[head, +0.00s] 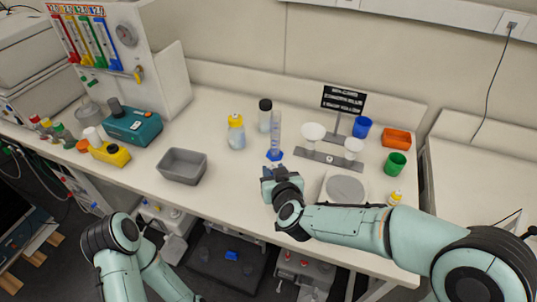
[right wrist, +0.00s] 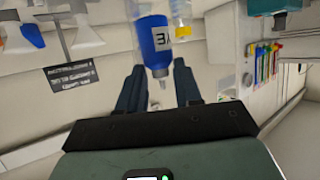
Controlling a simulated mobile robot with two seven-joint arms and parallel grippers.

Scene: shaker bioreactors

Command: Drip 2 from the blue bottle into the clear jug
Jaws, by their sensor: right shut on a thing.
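The blue bottle (right wrist: 153,35) sits between the fingers of my right gripper (right wrist: 160,88) in the right wrist view. In the head view my right gripper (head: 270,174) is just in front of the clear measuring cylinder's blue foot; the bottle is mostly hidden there. A greyish see-through vessel (head: 88,111) stands at the far left of the bench; I cannot tell whether it is the clear jug. My left arm is at the lower left and its gripper is out of view.
A clear measuring cylinder (head: 276,128), a yellow-capped bottle (head: 236,132) and a black-capped bottle (head: 265,117) stand close behind my right gripper. A funnel stand (head: 330,160) and a grey round plate (head: 345,188) are to the right. A grey tray (head: 182,166) is to the left.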

